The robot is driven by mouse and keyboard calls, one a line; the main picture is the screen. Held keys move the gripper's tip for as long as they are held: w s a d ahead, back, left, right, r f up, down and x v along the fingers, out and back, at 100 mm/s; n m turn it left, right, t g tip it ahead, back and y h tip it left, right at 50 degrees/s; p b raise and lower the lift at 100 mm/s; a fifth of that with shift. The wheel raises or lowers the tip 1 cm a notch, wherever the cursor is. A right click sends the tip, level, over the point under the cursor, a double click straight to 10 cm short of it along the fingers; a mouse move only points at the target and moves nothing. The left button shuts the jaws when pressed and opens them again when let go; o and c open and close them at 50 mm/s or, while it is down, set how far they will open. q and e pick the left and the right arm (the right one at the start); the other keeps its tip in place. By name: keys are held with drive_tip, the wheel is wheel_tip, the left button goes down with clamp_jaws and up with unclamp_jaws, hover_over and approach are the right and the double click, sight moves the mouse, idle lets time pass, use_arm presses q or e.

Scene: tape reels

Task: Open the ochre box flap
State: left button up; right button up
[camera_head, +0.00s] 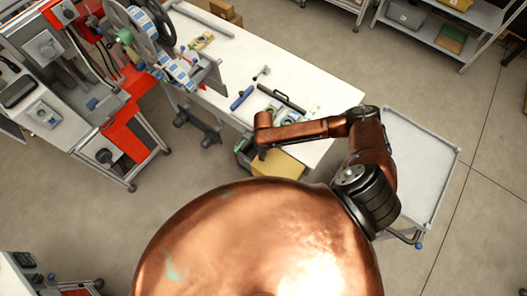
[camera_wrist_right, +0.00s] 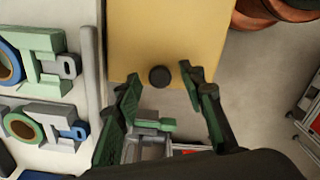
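The ochre box flap (camera_wrist_right: 205,30) fills the upper middle of the right wrist view as a flat panel with a round black knob (camera_wrist_right: 159,77) near its lower edge. In the head view the ochre box (camera_head: 277,164) shows beside the white table's front edge, partly hidden by my body and right arm. My right gripper (camera_wrist_right: 160,73) is open, with one green-and-black finger on each side of the knob and visible gaps on both sides. Its fingers are hard to make out in the head view. My left gripper is in neither view.
The white table (camera_head: 235,60) carries a blue tool (camera_head: 242,98), a black bar (camera_head: 281,98) and small parts. A red and grey reel machine (camera_head: 100,70) stands at left. A grey-white cart (camera_head: 420,160) stands right of my arm. Tape holders (camera_wrist_right: 35,60) lie left of the flap.

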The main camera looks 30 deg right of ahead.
clamp_jaws()
drive_tip(key=shift+r, duration=0.15)
idle(0.5)
